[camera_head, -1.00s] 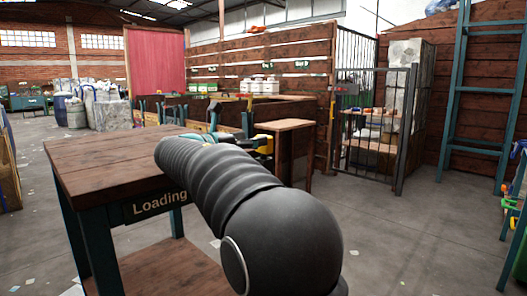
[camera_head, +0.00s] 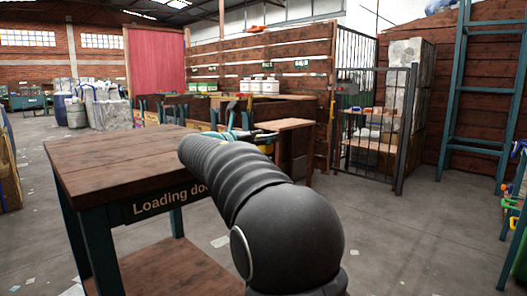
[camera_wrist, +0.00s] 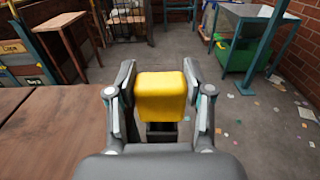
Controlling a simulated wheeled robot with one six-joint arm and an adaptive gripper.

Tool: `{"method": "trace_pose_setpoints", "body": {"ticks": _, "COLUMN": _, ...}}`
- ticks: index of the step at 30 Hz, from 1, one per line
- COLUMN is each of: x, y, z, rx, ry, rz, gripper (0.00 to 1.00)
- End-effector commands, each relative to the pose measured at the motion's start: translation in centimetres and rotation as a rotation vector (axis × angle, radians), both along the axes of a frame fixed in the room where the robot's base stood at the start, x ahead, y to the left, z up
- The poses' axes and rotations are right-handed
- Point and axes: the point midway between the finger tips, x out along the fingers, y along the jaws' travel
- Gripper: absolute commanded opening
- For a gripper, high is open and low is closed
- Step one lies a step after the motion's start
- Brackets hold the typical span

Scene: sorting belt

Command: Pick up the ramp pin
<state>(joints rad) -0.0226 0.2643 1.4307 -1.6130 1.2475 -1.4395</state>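In the wrist view my gripper (camera_wrist: 161,88) has its two fingers against the sides of a yellow block (camera_wrist: 161,97), with no clear gap on either side. The block is smooth with rounded edges. I cannot tell whether it is the ramp pin or part of it; no other ramp pin can be made out. In the head view my arm hides most of the gripper, and a little yellow (camera_head: 263,138) shows past the arm, beyond the right end of the loading table.
The wooden loading table (camera_head: 105,160) stands at the left. A smaller wooden table (camera_head: 287,125) and a barred cage gate (camera_head: 378,120) are behind. A teal rack (camera_head: 478,100) stands at the right. Floor between gate and rack is open. The wrist view shows a green bin (camera_wrist: 243,55).

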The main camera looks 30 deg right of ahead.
Motion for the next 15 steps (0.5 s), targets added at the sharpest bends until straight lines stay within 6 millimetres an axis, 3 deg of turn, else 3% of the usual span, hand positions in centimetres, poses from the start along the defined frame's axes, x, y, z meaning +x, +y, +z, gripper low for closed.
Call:
{"method": "trace_pose_setpoints", "body": {"ticks": 10, "x": 0.0, "y": 0.0, "z": 0.2, "rx": -0.001, "ry": -0.001, "rz": 0.000, "gripper": 0.04}}
{"method": "trace_pose_setpoints", "body": {"ticks": 15, "x": 0.0, "y": 0.0, "z": 1.4, "rx": -0.001, "ry": -0.003, "rz": 0.000, "gripper": 0.04}}
